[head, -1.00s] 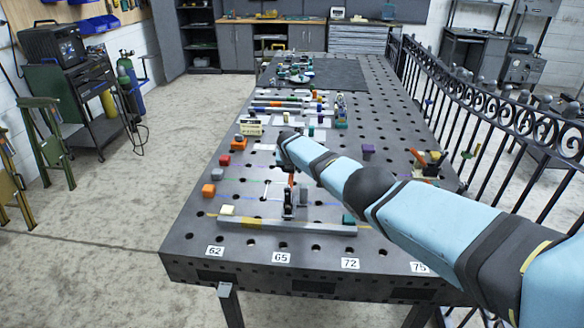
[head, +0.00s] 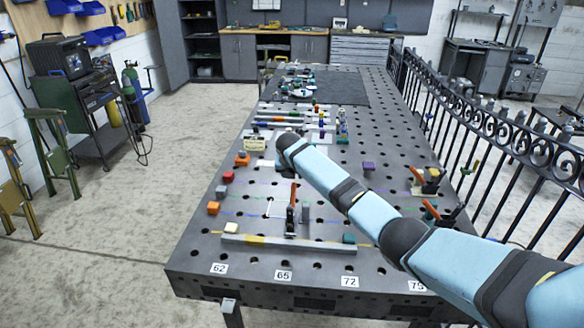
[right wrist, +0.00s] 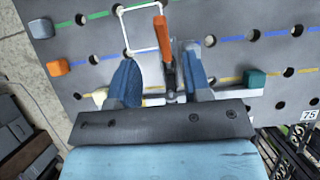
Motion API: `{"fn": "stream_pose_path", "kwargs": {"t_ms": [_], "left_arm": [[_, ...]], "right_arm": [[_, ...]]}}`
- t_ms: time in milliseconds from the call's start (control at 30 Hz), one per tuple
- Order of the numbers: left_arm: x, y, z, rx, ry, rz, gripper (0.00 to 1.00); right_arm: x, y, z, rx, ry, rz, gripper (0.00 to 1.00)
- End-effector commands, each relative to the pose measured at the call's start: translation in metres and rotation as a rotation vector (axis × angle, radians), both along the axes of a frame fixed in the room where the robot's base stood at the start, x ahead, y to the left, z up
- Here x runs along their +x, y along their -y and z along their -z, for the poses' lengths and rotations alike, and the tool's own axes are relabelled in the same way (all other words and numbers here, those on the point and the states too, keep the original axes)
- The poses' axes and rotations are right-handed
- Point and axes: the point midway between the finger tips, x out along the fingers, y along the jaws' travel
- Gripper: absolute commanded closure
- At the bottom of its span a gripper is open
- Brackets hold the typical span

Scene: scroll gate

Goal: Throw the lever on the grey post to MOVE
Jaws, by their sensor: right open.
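The lever, with an orange-red handle (head: 291,207), stands roughly upright near the front of the perforated table. The gripper is hard to make out in the head view. No MOVE marking is readable. My left gripper is not in view.
A grey bar (head: 285,245) lies along the table's front, with a cream block (head: 231,227) and a teal block (head: 349,239) near it. An orange block (head: 213,208) sits at the left. Orange-handled clamps (head: 432,210) stand at the right edge. An iron fence (head: 500,140) borders the right.

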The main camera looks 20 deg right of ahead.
Motion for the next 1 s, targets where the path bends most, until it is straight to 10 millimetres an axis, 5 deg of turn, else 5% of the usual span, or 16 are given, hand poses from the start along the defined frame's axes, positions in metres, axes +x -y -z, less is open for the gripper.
{"fn": "stream_pose_path", "kwargs": {"t_ms": [233, 767, 867, 1000], "left_arm": [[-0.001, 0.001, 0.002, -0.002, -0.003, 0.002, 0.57], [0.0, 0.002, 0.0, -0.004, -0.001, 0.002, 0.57], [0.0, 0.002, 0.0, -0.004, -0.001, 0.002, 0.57], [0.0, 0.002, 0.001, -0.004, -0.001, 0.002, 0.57]], "right_arm": [[-0.009, -0.005, -0.018, -0.001, -0.001, 0.0, 0.55], [-0.01, -0.007, -0.019, 0.001, 0.0, 0.002, 0.55], [-0.019, -0.015, -0.008, 0.026, 0.004, 0.027, 0.55], [-0.059, -0.044, 0.032, 0.134, 0.023, 0.154, 0.55]]}}
